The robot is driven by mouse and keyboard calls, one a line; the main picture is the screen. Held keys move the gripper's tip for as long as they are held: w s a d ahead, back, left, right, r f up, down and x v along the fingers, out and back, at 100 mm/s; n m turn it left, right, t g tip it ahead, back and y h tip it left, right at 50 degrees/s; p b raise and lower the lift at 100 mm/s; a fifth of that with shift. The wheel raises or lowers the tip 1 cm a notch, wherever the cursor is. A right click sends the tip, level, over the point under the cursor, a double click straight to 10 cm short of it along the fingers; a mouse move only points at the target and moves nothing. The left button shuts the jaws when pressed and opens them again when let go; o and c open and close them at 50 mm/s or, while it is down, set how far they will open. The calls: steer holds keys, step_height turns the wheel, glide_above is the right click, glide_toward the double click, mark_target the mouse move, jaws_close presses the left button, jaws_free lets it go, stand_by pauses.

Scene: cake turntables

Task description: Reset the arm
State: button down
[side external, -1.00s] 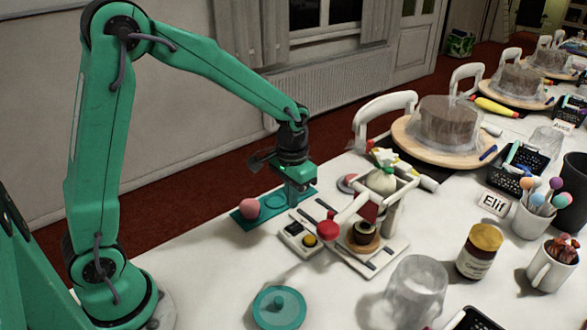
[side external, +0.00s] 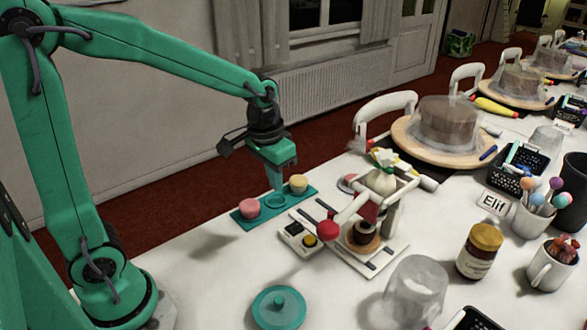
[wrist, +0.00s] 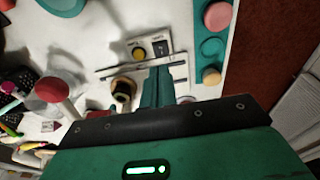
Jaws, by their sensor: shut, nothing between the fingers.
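My gripper (side external: 275,180) is shut and empty. In the wrist view the pink piece (wrist: 217,16) and the yellow piece (wrist: 211,76) lie at the upper right.
Right of the tray stands a white press-like device (side external: 395,247) with a red-knobbed lever and a button box (side external: 298,238). A teal round lid (side external: 279,307), a clear cup (side external: 415,290) and a jar (side external: 480,250) stand nearer.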

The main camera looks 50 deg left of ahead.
steer(key=s+r+t, duration=0.2)
steer(key=s+r, duration=0.1)
steer(key=s, duration=0.4)
steer(key=s+r+t, duration=0.2)
steer(key=s+r, duration=0.2)
steer(key=s, duration=0.2)
steer(key=shift+s+a+r, duration=0.25)
steer(key=shift+s+a, duration=0.1)
steer(key=shift+a, duration=0.05)
steer(key=shift+w, duration=0.15)
steer(key=w+f+g, duration=0.2)
steer(key=w+f, duration=0.1)
steer(key=w, duration=0.7)
steer(key=w+f+g, duration=0.3)
steer(key=w+f, duration=0.1)
steer(key=w, duration=0.6)
steer(key=shift+g, duration=0.3)
steer(key=shift+a+f, duration=0.1)
